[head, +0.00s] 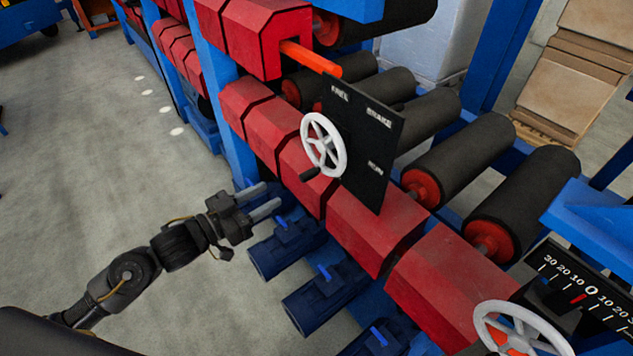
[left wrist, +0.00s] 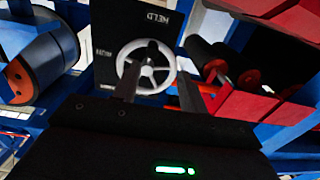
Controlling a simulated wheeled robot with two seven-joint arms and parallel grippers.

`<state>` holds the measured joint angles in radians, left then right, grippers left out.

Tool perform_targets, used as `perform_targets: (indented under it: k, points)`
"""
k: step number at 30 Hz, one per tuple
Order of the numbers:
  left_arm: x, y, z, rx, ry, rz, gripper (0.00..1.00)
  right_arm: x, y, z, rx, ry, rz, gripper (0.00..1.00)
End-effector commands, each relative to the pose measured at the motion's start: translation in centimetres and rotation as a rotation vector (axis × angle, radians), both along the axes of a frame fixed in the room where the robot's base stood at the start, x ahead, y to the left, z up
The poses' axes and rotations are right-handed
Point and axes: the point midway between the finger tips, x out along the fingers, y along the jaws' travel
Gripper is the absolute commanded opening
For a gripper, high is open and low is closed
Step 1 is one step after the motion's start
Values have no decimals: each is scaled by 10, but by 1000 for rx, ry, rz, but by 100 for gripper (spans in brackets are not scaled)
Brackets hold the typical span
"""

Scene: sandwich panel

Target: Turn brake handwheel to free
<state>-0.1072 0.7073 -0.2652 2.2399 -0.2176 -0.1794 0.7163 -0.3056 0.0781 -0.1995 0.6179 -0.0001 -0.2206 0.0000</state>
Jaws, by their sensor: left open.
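The brake handwheel (head: 323,145) is a white spoked wheel on a black panel (head: 372,140). The panel carries the labels FREE, BRAKE and one that reads HELD in the left wrist view. A dark crank knob (head: 309,173) sticks out at the wheel's lower left in the head view. My left gripper (head: 264,198) is open and empty, below and left of the wheel and apart from it. In the left wrist view the wheel (left wrist: 146,73) shows beyond the dark fingers, which hide parts of its rim. My right gripper is not in view.
Red guard blocks (head: 375,232) run along the machine beside dark rollers (head: 455,150). An orange bar (head: 310,60) juts out above the panel. Blue cylinders (head: 325,290) lie below. A second white handwheel (head: 483,325) stands by a numbered scale (head: 590,290).

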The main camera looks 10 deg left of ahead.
Motion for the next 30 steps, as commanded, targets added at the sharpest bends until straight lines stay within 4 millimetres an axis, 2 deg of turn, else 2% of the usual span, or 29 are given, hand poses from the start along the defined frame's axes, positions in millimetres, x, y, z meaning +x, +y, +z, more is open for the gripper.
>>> perform_targets:
  k: [1, 11, 24, 30]
  points:
    - [-8, -9, 11, -48, 11, -26, 42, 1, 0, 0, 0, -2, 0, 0]
    - [-4, -8, 10, -114, 69, -14, 42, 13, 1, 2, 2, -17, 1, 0]
    - [53, -55, 12, -115, 67, -13, 42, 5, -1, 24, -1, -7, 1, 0]
    - [71, -70, 10, -113, 68, -13, 42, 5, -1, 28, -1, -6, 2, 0]
